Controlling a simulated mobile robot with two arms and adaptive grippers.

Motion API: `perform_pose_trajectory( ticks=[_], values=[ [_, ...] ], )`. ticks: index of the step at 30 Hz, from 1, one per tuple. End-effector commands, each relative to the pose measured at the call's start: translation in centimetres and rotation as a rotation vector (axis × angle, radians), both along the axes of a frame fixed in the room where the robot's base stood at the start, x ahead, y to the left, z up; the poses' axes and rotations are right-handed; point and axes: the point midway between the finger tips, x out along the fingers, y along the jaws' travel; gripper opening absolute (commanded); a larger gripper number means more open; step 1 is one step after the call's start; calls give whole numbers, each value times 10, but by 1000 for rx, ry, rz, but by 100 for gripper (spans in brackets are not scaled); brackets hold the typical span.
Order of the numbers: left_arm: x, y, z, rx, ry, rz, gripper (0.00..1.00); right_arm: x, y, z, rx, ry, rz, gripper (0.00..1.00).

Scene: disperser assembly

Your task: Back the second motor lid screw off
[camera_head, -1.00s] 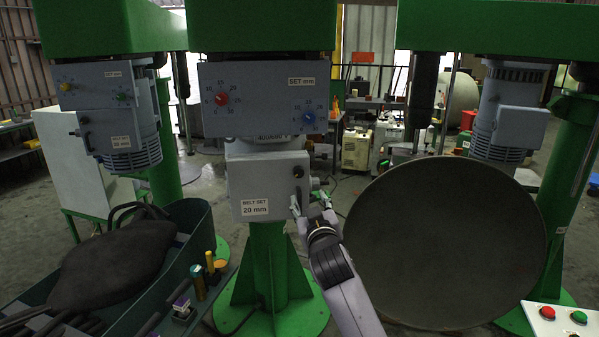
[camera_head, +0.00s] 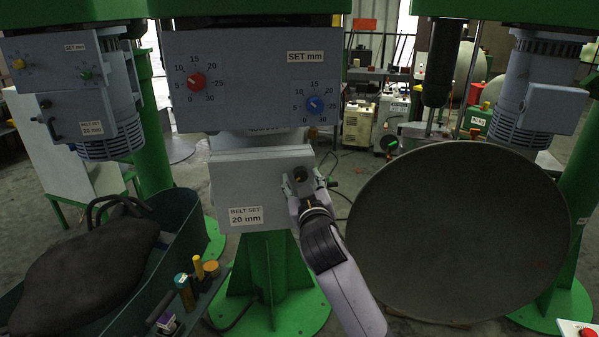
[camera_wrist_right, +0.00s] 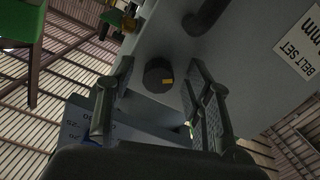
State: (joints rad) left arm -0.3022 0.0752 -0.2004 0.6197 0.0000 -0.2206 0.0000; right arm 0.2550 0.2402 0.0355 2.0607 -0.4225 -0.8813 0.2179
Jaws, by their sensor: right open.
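The grey motor lid (camera_head: 262,190) with the "BELT SET 20 mm" label is on the front of the middle green machine. A dark round screw head (camera_wrist_right: 158,75) with a yellow mark stands out from the lid in the right wrist view. My right gripper (camera_head: 307,184) is at the lid's right side in the head view. Its two fingers (camera_wrist_right: 161,68) are open, one on each side of the screw head, with a gap showing on both sides. A dark, bar-like part (camera_wrist_right: 206,16) sits farther along the lid. My left gripper is not in view.
A grey panel with a red dial (camera_head: 196,82) and a blue dial (camera_head: 315,105) is above the lid. A large dark round dish (camera_head: 455,235) stands close to the right of my right arm. A green trough (camera_head: 180,235) holding a dark bulky object is at the left.

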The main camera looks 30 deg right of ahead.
Motion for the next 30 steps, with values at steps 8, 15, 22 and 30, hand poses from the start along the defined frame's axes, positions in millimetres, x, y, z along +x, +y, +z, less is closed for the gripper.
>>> perform_pose_trajectory(
  ticks=[8, 15, 22, 30],
  values=[
    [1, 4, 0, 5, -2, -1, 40, -2, 1, 0, 0, 0, -1, 47],
    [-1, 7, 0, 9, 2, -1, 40, -1, 1, 0, 0, 0, -1, 39],
    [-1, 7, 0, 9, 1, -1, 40, -1, 1, 0, 0, 0, -1, 24],
    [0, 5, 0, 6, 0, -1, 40, -1, 1, 0, -1, -1, -1, 6]
  ],
)
